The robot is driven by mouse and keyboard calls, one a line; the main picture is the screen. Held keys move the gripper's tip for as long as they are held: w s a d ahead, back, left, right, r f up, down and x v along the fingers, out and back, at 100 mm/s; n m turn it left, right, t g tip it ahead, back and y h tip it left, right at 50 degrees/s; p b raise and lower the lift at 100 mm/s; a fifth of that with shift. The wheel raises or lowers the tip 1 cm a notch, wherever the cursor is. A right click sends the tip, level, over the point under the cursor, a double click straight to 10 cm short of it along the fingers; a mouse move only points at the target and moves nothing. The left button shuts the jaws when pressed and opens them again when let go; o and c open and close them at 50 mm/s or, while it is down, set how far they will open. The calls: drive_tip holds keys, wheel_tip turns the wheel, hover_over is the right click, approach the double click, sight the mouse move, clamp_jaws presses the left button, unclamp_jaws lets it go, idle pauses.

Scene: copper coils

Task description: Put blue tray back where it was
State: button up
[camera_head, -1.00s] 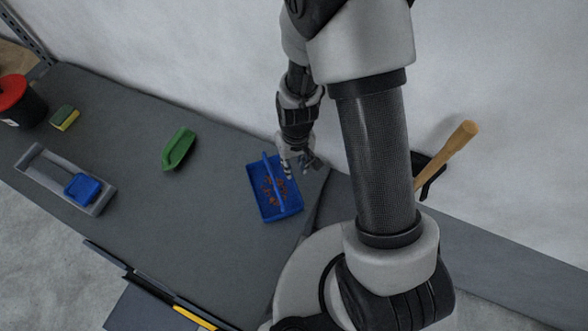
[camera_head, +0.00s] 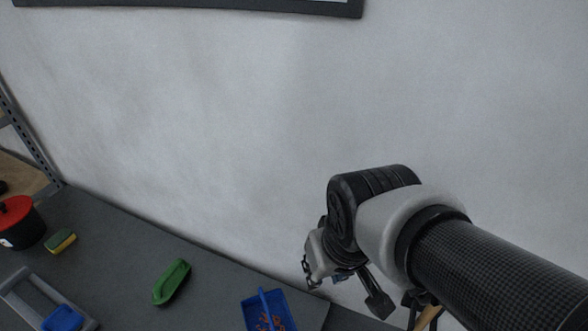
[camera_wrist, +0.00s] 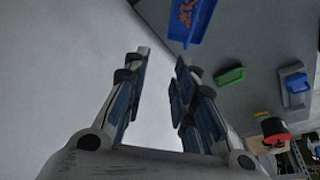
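The blue tray (camera_head: 252,312) sits on the grey table near its right end, with a blue handle or divider across it and copper-coloured coils (camera_head: 272,322) inside. The head view cuts off its lower part. It also shows at the top of the wrist view (camera_wrist: 181,30), partly cut off. My gripper (camera_wrist: 160,62) is open and empty, its two fingers apart with bare wall between them. In the head view my gripper is raised near the wall, to the right of the tray and apart from it; its fingertips are partly hidden there.
A green scoop-like object (camera_head: 172,282) lies left of the tray. Farther left are a yellow-green sponge (camera_head: 60,242), a black bucket with a red lid (camera_head: 20,222), and a grey holder (camera_head: 22,296) with a blue piece (camera_head: 63,318). The wall stands close behind the table.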

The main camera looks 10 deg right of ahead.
drive_tip(key=s+r+t, duration=0.1)
drive_tip(key=s+r, duration=0.2)
drive_tip(key=s, duration=0.2)
drive_tip(key=shift+s+d, duration=0.15)
drive_tip(key=shift+d, duration=0.3)
wheel_tip(320, 180, down, 8)
drive_tip(key=b, duration=0.8)
